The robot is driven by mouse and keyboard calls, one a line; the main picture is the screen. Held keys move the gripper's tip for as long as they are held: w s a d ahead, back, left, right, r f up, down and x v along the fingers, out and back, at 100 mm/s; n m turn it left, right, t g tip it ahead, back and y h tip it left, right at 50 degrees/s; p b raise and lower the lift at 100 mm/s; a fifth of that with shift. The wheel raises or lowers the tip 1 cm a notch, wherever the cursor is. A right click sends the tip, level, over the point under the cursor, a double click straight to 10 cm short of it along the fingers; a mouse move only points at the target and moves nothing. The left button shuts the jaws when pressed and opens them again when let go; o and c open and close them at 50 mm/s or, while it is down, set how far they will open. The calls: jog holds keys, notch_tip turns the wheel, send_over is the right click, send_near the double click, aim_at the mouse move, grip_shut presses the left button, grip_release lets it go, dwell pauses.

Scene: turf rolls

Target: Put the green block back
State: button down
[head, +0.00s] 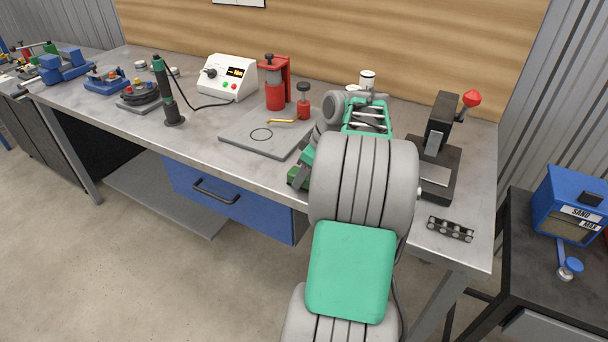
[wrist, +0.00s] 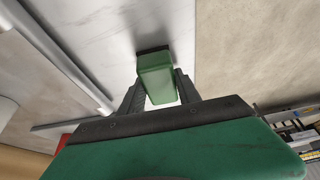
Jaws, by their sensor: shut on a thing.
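The green block (wrist: 156,80) is between the two dark fingers of my gripper (wrist: 158,92) in the wrist view, with a dark face at its far end. The fingers are shut on its sides. In the head view only a small part of the block (head: 294,175) shows at the bench's front edge, beside my gripper (head: 302,172). My own arm hides most of the gripper there. I cannot tell whether the block touches the bench (head: 240,162).
A grey plate (head: 245,143) with a black ring mark lies left of my gripper, with a red press (head: 275,90) and a small red tool (head: 303,108) at it. A black press (head: 437,140) and a holed rack (head: 450,229) are right of my arm. A soldering station (head: 228,77) stands behind.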

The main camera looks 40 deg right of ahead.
jog(key=shift+f, duration=0.2)
jog(key=c, duration=0.9)
grip_release()
jog(key=shift+o, duration=0.2)
jog(key=shift+r, duration=0.35)
jog(key=p+v, duration=0.3)
jog(key=v, duration=0.9)
jog(key=w+a+f+m, duration=0.1)
jog(key=w+a, duration=0.1)
jog(key=a, duration=0.7)
jog(key=w+a, duration=0.3)
jog(key=a, duration=0.5)
jog(key=s+a+f+m, duration=0.1)
jog(key=s+a+f, duration=0.3)
jog(key=a, duration=0.4)
jog(key=s+a+f+m+g+h, duration=0.1)
jog(key=s+a+f+m, duration=0.1)
jog(key=s+a+f, duration=0.2)
jog(key=s+a, duration=0.3)
jog(key=a, duration=0.1)
jog(key=shift+h, duration=0.3)
